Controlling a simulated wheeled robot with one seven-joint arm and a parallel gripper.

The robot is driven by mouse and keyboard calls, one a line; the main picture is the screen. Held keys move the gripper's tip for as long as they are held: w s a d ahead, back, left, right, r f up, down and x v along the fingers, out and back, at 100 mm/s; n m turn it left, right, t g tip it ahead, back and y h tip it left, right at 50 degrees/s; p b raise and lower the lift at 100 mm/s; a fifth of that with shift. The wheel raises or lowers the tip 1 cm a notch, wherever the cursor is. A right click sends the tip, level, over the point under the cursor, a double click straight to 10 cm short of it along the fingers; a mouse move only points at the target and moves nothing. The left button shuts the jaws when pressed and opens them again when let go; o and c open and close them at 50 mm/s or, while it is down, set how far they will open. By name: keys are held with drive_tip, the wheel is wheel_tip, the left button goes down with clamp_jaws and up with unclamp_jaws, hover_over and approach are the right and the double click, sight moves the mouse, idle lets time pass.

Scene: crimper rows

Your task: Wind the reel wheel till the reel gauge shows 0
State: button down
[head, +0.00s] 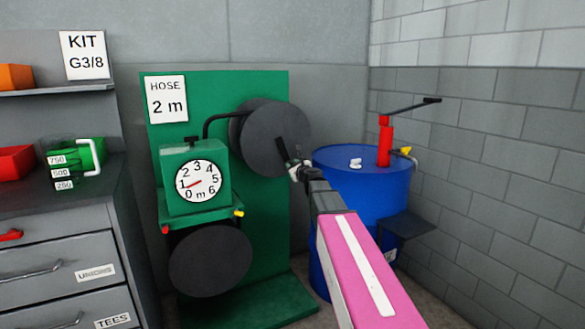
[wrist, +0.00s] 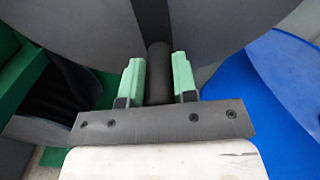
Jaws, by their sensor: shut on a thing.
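The reel wheel (head: 272,130) is a dark grey disc on the right of the green reel stand. Its black handle (head: 282,149) points toward me at the wheel's lower right. My gripper (head: 293,165) is shut on this handle. In the wrist view the handle (wrist: 158,72) stands between my two pale green fingers (wrist: 158,80), with the wheel's face (wrist: 80,30) close behind. The reel gauge (head: 198,181) is a white dial marked 0 to 6 m on a green box. Its needle points down-left, between 0 and 1.
A blue drum (head: 345,185) with a red hand pump (head: 384,143) stands close to the right of the wheel. A grey drawer cabinet (head: 60,240) stands at the left. A "HOSE 2 m" sign (head: 167,99) hangs on the green panel (head: 220,95). A dark round disc (head: 210,262) sits below the gauge.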

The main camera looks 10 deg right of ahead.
drive_tip(key=d+r+n, duration=0.2)
drive_tip(key=n, duration=0.1)
drive_tip(key=w+d+r+n, duration=0.1)
drive_tip(key=d+r+n, duration=0.1)
drive_tip(key=r+n, duration=0.1)
drive_tip(key=w+d+r+n, duration=0.1)
drive_tip(key=d+r+n, duration=0.1)
drive_tip(key=n, duration=0.3)
drive_tip(key=shift+d+r, duration=0.25)
drive_tip(key=shift+r, duration=0.4)
drive_tip(key=shift+w+d+r+n, duration=0.1)
drive_tip(key=shift+r+n, duration=1)
drive_tip(key=shift+n, duration=0.3)
drive_tip(key=c, duration=0.9)
unclamp_jaws()
drive_tip(key=shift+r, duration=0.1)
drive_tip(key=v, duration=1.1)
